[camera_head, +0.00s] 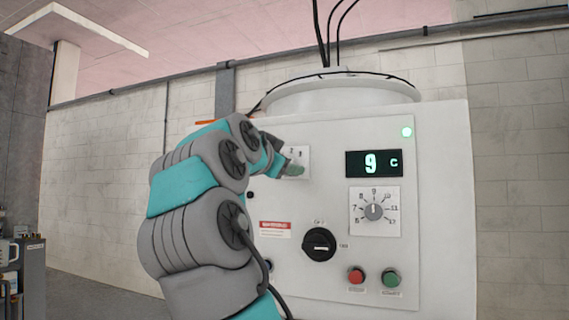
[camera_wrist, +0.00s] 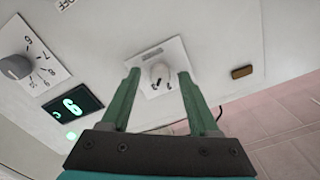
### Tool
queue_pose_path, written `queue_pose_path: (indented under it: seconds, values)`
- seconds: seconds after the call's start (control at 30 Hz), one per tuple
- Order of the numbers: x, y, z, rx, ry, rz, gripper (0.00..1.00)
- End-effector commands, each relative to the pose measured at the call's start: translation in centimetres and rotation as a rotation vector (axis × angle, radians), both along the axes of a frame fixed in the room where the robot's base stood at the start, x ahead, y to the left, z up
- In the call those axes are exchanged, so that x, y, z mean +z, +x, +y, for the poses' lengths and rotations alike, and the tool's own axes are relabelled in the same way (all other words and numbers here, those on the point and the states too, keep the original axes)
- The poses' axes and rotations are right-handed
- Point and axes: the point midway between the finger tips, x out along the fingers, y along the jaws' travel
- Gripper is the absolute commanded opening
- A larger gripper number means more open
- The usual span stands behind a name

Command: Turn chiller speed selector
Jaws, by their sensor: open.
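The speed selector is a pale knob (camera_wrist: 161,73) on a small white plate (camera_wrist: 154,55) on the front of the machine. In the head view the plate (camera_head: 302,155) is partly hidden by my gripper, and I make out a 2 and a 3 on it. My gripper (camera_wrist: 158,76) is open, with one green finger on each side of the knob in the wrist view. I cannot tell how far the fingertips are from the panel, or whether they touch the knob. In the head view my gripper (camera_head: 293,170) is at the plate's lower part.
The panel also has a display (camera_head: 374,163) reading 9 C and a grey temperature dial (camera_head: 374,212). Lower are a black rotary switch (camera_head: 319,244), a red button (camera_head: 356,275) and a green button (camera_head: 391,278). A green lamp (camera_head: 407,132) is lit.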

Motion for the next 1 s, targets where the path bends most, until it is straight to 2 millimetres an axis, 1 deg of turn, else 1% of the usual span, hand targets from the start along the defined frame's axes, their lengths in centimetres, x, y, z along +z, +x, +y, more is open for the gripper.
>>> queue_pose_path:
  seconds: [0.17,0.27,0.6,0.7,1.0]
  values:
    - [0.0,-0.5,0.1,0.0,0.0,-0.001,0.61]
    - [0.0,-1.4,0.5,0.001,0.0,-0.003,0.61]
    - [-0.1,-6.3,2.3,0.001,-0.001,-0.002,0.61]
    - [0.0,-7.1,2.6,0.001,-0.001,-0.002,0.61]
    - [0.0,-7.3,2.7,0.0,0.0,0.0,0.61]
